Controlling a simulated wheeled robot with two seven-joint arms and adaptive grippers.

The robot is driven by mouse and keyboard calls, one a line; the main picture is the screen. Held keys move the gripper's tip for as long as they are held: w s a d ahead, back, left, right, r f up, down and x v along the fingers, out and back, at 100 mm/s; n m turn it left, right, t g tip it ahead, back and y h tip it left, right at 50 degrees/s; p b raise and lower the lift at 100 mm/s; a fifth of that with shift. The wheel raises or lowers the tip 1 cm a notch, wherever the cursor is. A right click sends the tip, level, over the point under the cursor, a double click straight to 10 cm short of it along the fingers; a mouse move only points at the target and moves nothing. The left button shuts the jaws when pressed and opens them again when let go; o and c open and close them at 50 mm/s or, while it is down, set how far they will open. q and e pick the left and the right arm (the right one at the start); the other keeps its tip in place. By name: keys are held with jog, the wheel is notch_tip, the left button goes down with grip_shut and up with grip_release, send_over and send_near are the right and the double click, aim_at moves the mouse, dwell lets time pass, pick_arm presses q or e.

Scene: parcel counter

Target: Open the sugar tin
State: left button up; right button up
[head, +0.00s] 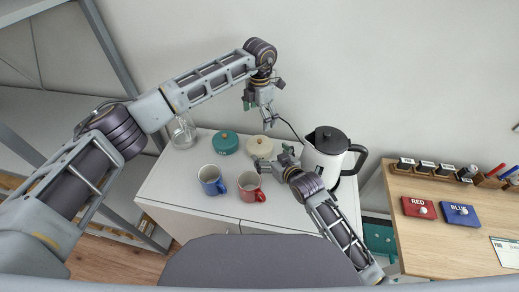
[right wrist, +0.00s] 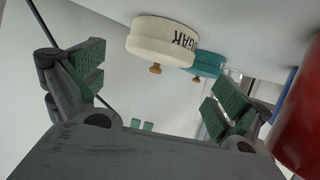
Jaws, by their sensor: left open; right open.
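The cream sugar tin (head: 259,146) stands on the white cabinet top, and its lid appears to be on. In the right wrist view the sugar tin (right wrist: 163,38) shows upside down, with its dark lettering and a small wooden knob (right wrist: 155,68) on the lid. My left gripper (head: 268,120) is open and empty, pointing down above and behind the tin. My right gripper (head: 271,159) is open beside the tin on its right front side. Its two green-padded fingers (right wrist: 155,90) are apart, with nothing between them.
A teal tin (head: 225,142) stands left of the sugar tin. A blue mug (head: 211,180) and a red mug (head: 250,187) stand in front. A white kettle (head: 327,160) is close on the right, a glass jar (head: 182,132) at the left. A wooden table (head: 450,250) stands further right.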

aim_at(259, 140)
jog(key=shift+w, duration=0.1)
dwell(0.4)
jog(key=shift+x, duration=3.65)
jog(key=shift+c, duration=0.4)
jog(key=c, duration=1.1)
pick_arm(q)
jog(key=shift+f, duration=0.9)
pick_arm(e)
jog(key=shift+o, duration=0.2)
pick_arm(q)
jog(key=shift+f, duration=0.2)
jog(key=shift+f, duration=5.8)
jog(key=shift+c, duration=0.3)
